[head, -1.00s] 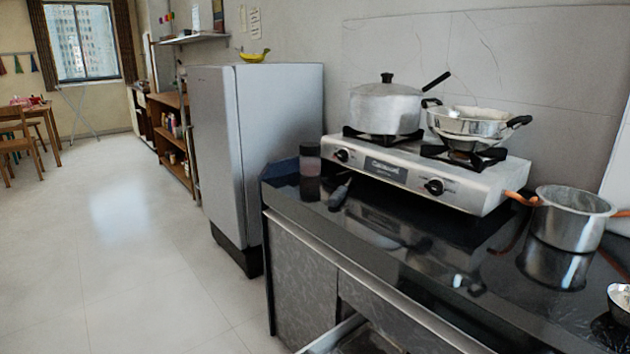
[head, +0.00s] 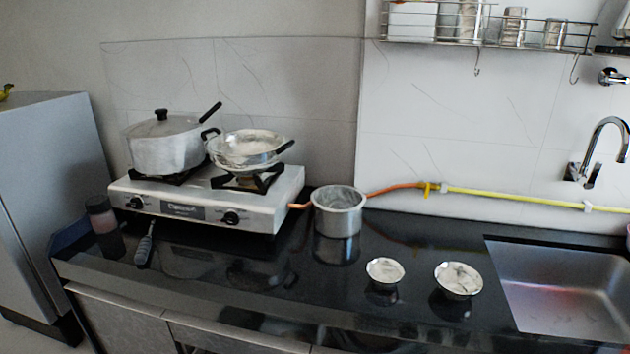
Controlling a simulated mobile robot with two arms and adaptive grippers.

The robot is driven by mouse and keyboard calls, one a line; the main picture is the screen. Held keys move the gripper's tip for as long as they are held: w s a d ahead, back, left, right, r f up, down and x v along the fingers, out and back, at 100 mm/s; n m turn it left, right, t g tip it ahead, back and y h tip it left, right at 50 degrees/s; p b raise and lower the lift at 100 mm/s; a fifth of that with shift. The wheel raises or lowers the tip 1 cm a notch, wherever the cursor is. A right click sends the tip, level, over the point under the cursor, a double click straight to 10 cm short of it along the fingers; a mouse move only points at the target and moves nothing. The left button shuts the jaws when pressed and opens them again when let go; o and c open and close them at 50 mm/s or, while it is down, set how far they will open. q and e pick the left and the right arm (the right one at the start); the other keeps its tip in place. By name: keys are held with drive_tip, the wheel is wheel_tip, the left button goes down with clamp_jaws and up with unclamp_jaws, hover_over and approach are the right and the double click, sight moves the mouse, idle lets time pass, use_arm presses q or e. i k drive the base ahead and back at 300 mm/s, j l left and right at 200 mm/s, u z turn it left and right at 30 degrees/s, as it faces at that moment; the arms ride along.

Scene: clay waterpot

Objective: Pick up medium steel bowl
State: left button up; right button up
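Two small steel bowls stand apart on the black counter, left of the sink. The left one (head: 385,271) is slightly smaller than the right one (head: 458,280). A larger, deeper steel pot-like vessel (head: 338,211) stands behind them, right of the stove. Which of these is the medium bowl is not certain from size alone; the right small bowl lies between the other two in size. Neither of my grippers shows in the head view.
A two-burner stove (head: 207,203) holds a lidded pot (head: 165,146) and a wide pan (head: 247,150). The sink (head: 566,290) is at right, under a tap (head: 600,150). Counter around the bowls is clear.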

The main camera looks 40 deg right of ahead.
sight(458, 282)
drive_tip(key=z, duration=2.15)
drive_tip(key=k+u, duration=0.15)
drive_tip(key=u, duration=0.3)
drive_tip(key=k+u, duration=0.15)
drive_tip(key=u, duration=0.35)
drive_tip(key=k+u, duration=0.15)
drive_tip(key=u, duration=0.3)
drive_tip(key=z, duration=1.3)
drive_tip(key=i+l+u, duration=0.2)
drive_tip(key=i+l, duration=0.2)
drive_tip(key=l, duration=0.25)
drive_tip(key=i+l, duration=0.15)
drive_tip(key=l, duration=0.15)
drive_tip(key=u, duration=0.05)
